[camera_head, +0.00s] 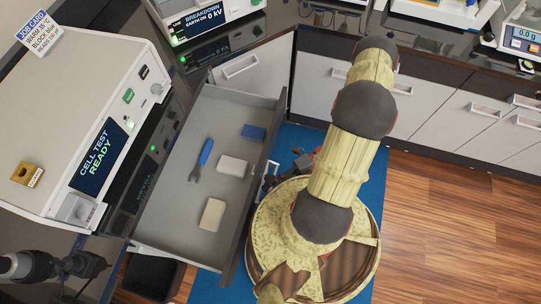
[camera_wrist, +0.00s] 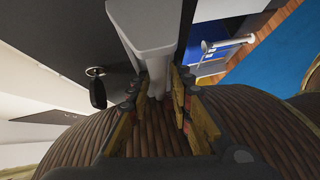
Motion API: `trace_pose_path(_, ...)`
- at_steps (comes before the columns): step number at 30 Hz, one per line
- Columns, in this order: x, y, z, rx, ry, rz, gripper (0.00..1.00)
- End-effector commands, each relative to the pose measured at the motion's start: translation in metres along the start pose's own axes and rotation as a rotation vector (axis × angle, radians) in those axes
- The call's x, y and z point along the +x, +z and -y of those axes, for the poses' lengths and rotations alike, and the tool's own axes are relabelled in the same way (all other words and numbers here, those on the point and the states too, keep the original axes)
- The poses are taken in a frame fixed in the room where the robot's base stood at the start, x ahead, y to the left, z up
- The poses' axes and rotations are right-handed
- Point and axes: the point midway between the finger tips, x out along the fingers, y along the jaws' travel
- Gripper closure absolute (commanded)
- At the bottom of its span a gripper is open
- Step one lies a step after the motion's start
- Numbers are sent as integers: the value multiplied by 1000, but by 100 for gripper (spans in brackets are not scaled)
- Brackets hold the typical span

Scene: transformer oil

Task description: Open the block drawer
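The drawer (camera_head: 180,222) stands far out from the bench in the head view. Its inside shows a blue two-pronged tool (camera_head: 202,158), a blue block (camera_head: 254,132) and two pale blocks (camera_head: 233,165) (camera_head: 212,214). A silver bar handle (camera_head: 270,174) is on its front. My gripper (camera_head: 299,163) is beside that front, partly hidden by my arm. In the wrist view my gripper (camera_wrist: 160,84) has its fingers apart, with a pale grey piece (camera_wrist: 152,35) showing between and beyond them. I cannot tell whether they touch it. A silver bar handle (camera_wrist: 230,43) lies outside the fingers.
The cell test unit (camera_head: 100,115) reads "READY" on the left bench. A breakdown tester (camera_head: 205,18) stands at the back. White cupboards (camera_head: 440,120) line the back right. A blue mat (camera_head: 212,288) lies under the drawer; wooden floor (camera_head: 450,220) at right is clear.

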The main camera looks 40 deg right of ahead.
Motion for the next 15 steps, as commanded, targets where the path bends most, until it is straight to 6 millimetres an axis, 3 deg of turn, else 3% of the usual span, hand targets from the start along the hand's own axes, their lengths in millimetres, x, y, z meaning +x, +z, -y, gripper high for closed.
trace_pose_path(11,0,0,0,0,0,0,71)
trace_pose_path(15,-9,1,0,0,1,3,71)
